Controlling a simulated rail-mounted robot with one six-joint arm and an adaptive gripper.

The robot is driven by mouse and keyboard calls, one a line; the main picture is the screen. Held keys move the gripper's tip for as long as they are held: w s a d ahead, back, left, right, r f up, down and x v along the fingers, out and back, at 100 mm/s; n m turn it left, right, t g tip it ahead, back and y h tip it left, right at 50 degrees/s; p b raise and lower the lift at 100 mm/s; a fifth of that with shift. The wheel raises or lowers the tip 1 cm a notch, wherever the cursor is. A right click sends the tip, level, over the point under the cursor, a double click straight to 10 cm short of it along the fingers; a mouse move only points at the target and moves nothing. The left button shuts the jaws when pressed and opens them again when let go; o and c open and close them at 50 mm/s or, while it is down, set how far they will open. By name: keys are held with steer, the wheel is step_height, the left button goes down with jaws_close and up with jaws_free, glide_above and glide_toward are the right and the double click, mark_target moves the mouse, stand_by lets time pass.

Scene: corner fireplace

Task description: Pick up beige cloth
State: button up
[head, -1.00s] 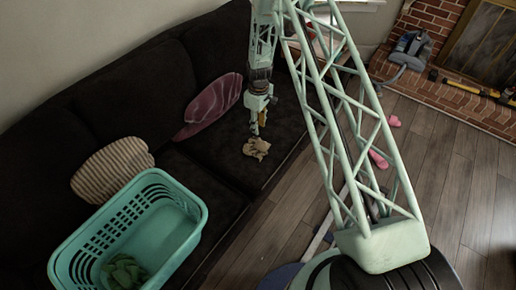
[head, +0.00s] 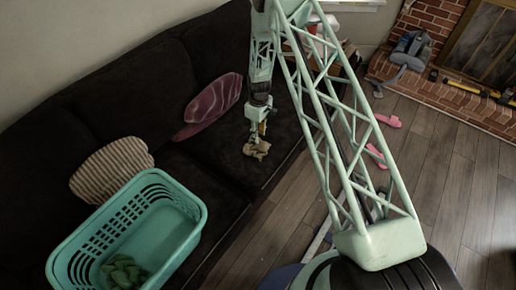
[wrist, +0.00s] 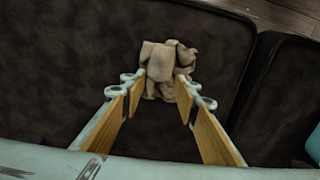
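The beige cloth (head: 256,149) lies crumpled on the dark sofa seat, close to its front edge. In the wrist view the cloth (wrist: 170,62) sits at the far end of my fingers, partly between and beyond the tips. My gripper (head: 258,133) points down right over the cloth in the head view. In the wrist view my gripper (wrist: 160,84) is open, with its two wood-coloured finger pads apart on either side of the cloth's near part. I cannot tell whether the tips touch the cloth.
A teal laundry basket (head: 190,205) with green cloth (head: 124,272) inside stands at the left front. A striped pillow (head: 112,168) and a purple pillow (head: 212,104) lean on the dark sofa (head: 130,100). Pink slippers (head: 388,120) lie on the wooden floor.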

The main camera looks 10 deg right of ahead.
mark_target(257, 145)
steer(key=shift+f, duration=0.1)
steer(key=shift+f+b, duration=0.45)
steer(key=shift+f, duration=2.05)
steer(key=c, duration=0.9)
